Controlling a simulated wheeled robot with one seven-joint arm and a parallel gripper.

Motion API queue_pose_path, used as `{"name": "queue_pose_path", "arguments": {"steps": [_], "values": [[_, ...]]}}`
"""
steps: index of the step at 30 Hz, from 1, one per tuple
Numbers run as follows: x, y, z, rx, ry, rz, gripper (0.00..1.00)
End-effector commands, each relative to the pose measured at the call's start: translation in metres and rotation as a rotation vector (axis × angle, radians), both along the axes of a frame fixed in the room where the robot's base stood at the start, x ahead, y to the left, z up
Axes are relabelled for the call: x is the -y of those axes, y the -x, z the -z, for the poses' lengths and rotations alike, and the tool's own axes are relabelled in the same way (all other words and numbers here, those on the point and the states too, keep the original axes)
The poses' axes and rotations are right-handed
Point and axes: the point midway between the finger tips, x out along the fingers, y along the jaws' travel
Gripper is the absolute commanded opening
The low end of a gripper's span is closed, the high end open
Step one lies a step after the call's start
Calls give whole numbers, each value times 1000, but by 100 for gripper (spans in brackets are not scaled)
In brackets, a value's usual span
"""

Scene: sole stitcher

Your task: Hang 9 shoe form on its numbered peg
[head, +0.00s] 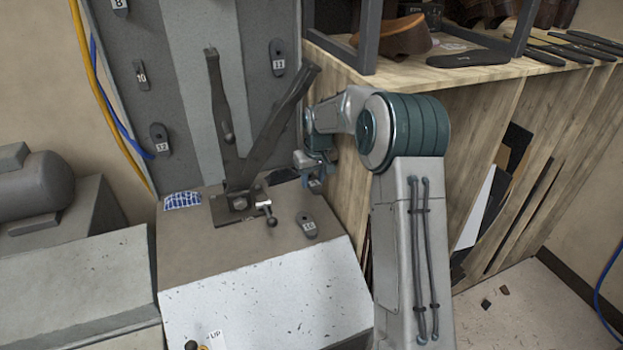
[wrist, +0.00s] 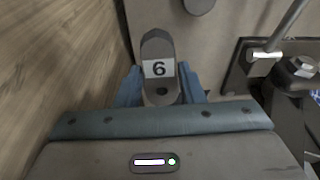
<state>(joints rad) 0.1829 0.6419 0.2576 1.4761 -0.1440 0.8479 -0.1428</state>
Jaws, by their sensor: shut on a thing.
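My gripper (head: 314,182) is over the back right of the sloped machine top, beside the wooden cabinet. In the wrist view its two blue fingers (wrist: 160,88) are shut on a dark grey, rounded shoe form (wrist: 157,48). Its white label reads 6 from this side, which is a 9 if turned around. A dark hole shows below the label. On the grey panel (head: 198,100) at the back are numbered dark pieces: 8 (head: 120,6), 10 (head: 140,78), 12 (head: 159,140) and 11 (head: 278,60). No 9 peg is readable.
Another form (head: 308,228), its number seemingly 10, lies on the machine top (head: 200,250). A metal bracket with two dark upright arms (head: 217,110) stands left of my gripper, with a small lever (head: 268,212). The wooden cabinet (head: 345,140) is close on the right.

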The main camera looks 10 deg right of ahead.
Motion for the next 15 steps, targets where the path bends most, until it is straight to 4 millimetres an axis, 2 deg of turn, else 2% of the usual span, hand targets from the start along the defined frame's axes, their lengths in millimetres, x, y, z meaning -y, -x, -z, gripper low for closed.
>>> {"name": "queue_pose_path", "arguments": {"steps": [15], "values": [[4, 19, -26, 3, 1, -1, 0]]}}
